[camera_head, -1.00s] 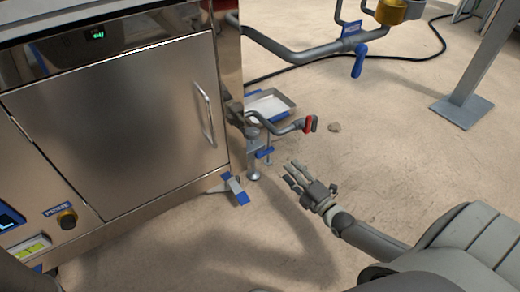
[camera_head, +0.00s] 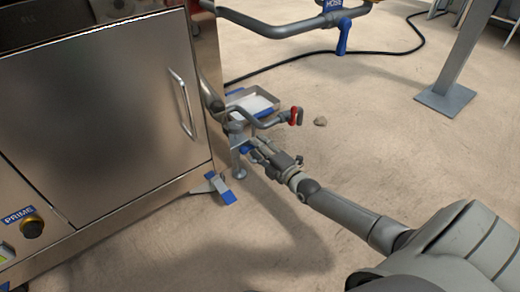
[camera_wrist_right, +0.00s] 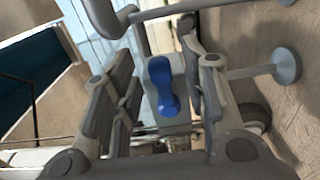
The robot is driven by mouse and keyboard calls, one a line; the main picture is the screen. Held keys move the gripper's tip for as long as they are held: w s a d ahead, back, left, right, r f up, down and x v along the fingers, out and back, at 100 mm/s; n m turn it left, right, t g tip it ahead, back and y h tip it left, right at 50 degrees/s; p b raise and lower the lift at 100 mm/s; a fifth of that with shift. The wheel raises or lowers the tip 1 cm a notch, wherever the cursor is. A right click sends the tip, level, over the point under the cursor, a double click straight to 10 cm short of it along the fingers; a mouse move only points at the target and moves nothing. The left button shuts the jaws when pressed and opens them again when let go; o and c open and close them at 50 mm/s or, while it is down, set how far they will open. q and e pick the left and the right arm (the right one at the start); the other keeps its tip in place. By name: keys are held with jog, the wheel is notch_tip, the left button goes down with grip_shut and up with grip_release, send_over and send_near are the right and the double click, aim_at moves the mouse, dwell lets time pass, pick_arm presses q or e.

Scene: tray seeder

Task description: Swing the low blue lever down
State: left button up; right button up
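The low blue lever (camera_head: 245,148) is on the grey pipework beside the machine's lower right corner. It is partly hidden by my right gripper (camera_head: 257,150), which reaches it from the right. In the right wrist view the blue lever (camera_wrist_right: 160,86) lies between the two sides of my right gripper (camera_wrist_right: 158,62). The fingers are apart, with visible gaps on both sides of the lever. My left gripper is not in view.
A red-handled pipe (camera_head: 292,116) and a shallow metal tray (camera_head: 255,104) are just behind the lever. A blue-ended foot (camera_head: 222,190) stands below. A higher pipe carries another blue lever (camera_head: 343,38) marked HOSE. The steel cabinet (camera_head: 105,120) borders the left.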

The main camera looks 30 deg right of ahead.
grip_shut()
jog(key=shift+f+m, duration=0.1)
jog(key=shift+m, duration=0.2)
jog(key=a+f+m+p, duration=0.4)
jog(key=a+m, duration=0.1)
jog(key=m, duration=1.2)
jog(key=shift+s+f, duration=0.25)
jog(key=shift+f, duration=0.15)
jog(key=shift+m, duration=0.3)
